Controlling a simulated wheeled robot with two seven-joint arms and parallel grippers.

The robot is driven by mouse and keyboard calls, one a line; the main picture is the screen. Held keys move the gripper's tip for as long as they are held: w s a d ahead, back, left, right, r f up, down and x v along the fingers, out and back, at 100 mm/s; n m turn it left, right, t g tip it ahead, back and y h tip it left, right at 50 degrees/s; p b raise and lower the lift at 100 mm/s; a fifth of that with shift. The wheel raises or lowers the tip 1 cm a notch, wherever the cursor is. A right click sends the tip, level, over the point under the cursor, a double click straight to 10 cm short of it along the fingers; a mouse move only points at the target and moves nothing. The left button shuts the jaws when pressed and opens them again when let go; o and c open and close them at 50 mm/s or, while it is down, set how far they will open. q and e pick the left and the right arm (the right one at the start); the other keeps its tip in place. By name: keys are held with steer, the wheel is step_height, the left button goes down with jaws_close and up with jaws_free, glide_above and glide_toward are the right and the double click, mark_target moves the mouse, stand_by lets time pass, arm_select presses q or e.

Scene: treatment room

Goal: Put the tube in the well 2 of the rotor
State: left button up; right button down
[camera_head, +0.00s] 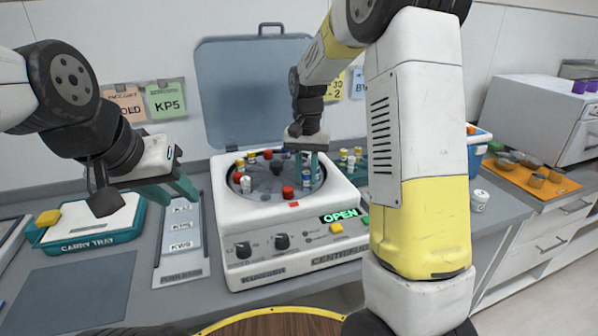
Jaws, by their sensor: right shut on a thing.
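The white centrifuge (262,262) stands on the counter with its lid (250,90) raised and its display reading OPEN. Its rotor (262,188) holds several tubes with red, yellow, white and blue caps around a dark hub. My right gripper (307,168) reaches down over the right side of the rotor, its fingers shut on a tube. The fingers and neighbouring tubes largely hide that tube, and I cannot tell whether it is inside a well. The well numbers are not legible. My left gripper (182,196) is open and empty, left of the centrifuge above the counter.
A teal carry tray (90,238) with a yellow item is at left, beside a labelled panel (182,240) and a dark mat (75,290). More capped tubes stand right of the centrifuge. A white jar (480,201) and an orange tray (530,180) are farther right.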

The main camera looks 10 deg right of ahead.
steer(key=shift+f, duration=0.45)
steer(key=shift+f, duration=0.15)
steer(key=c, duration=1.2)
jaws_free()
